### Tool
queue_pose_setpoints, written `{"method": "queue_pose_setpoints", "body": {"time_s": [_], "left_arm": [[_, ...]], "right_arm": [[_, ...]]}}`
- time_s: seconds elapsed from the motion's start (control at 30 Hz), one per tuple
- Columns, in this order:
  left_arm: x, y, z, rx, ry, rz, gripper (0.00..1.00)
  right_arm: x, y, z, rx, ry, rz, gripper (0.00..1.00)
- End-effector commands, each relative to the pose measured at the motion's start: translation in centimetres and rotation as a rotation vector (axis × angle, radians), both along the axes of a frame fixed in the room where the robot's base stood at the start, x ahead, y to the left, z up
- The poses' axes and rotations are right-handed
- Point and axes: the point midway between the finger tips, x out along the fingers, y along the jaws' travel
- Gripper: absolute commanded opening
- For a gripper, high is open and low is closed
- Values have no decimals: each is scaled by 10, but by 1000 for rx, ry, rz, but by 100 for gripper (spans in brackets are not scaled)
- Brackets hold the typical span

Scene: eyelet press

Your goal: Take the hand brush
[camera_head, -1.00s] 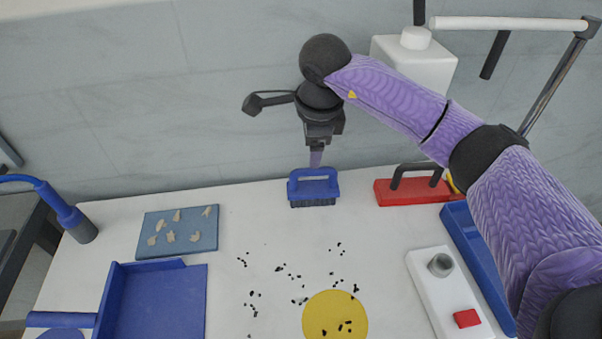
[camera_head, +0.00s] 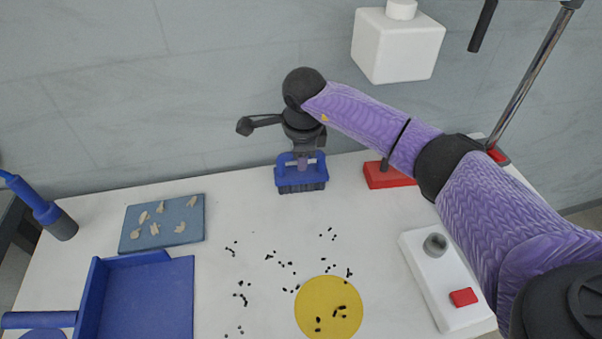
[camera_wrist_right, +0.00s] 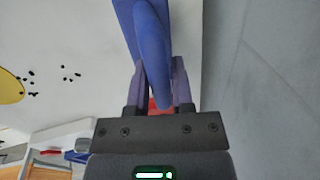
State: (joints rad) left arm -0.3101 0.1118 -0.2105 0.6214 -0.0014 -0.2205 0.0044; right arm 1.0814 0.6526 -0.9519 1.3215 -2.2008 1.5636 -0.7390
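The hand brush (camera_head: 300,180) is blue with dark bristles and a raised handle. It stands upright on the white table near the back wall. My right gripper (camera_head: 303,163) has come down over it, with its fingers at the handle. In the right wrist view the blue handle (camera_wrist_right: 152,45) runs between the two purple fingers of the gripper (camera_wrist_right: 160,85). The fingers are apart, one on each side of the handle, and a small gap shows beside it. My left gripper is not in view.
A red block with a dark handle (camera_head: 388,176) stands right of the brush. A white box with a red button (camera_head: 440,285), a yellow disc (camera_head: 329,320), scattered black bits, a blue dustpan (camera_head: 150,300) and a blue-grey mat (camera_head: 135,238) lie in front.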

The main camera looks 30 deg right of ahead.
Motion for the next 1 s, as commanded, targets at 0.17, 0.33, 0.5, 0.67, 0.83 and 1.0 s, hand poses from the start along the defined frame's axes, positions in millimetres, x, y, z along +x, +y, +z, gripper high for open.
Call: {"method": "queue_pose_setpoints", "body": {"time_s": [0.17,0.33,0.5,0.67,0.83,1.0], "left_arm": [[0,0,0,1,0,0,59],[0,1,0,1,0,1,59],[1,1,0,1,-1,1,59],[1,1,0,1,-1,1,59],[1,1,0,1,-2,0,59],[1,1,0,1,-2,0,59]], "right_arm": [[0,0,0,0,0,0,0],[0,0,0,0,0,0,0],[0,0,0,0,0,0,0],[0,0,0,1,0,0,0],[0,0,0,1,0,0,0],[0,0,0,1,0,0,0]]}}
